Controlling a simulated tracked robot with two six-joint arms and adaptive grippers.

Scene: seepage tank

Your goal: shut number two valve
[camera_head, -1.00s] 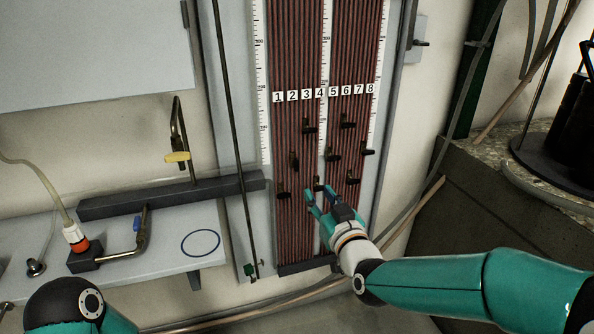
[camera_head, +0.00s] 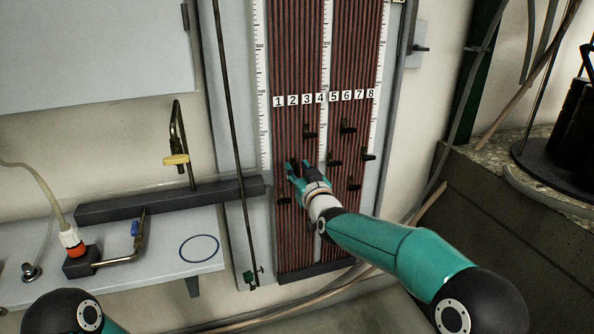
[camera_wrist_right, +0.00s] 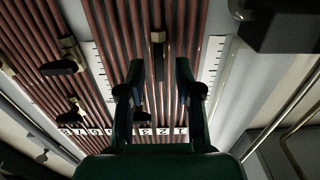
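The tube board (camera_head: 300,240) carries several small dark valves below labels 1 to 8. Number two valve (camera_wrist_right: 158,40) shows in the right wrist view, between and just beyond my fingertips; its dark handle seems to run along the tubes. In the head view my gripper largely hides it. My right gripper (camera_head: 297,170) is open, also in the wrist view (camera_wrist_right: 160,70), with its fingers on either side of the valve's line and a gap to each. I cannot tell how deep the fingers reach. My left gripper is out of view.
Number one valve (camera_head: 283,199) is just below my right gripper, and number three valve (camera_head: 309,130) is above it. Number five valve (camera_head: 334,162) is to its right. A thin vertical rod (camera_head: 234,130) stands left of the board. A stone-topped block (camera_head: 500,170) is at right.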

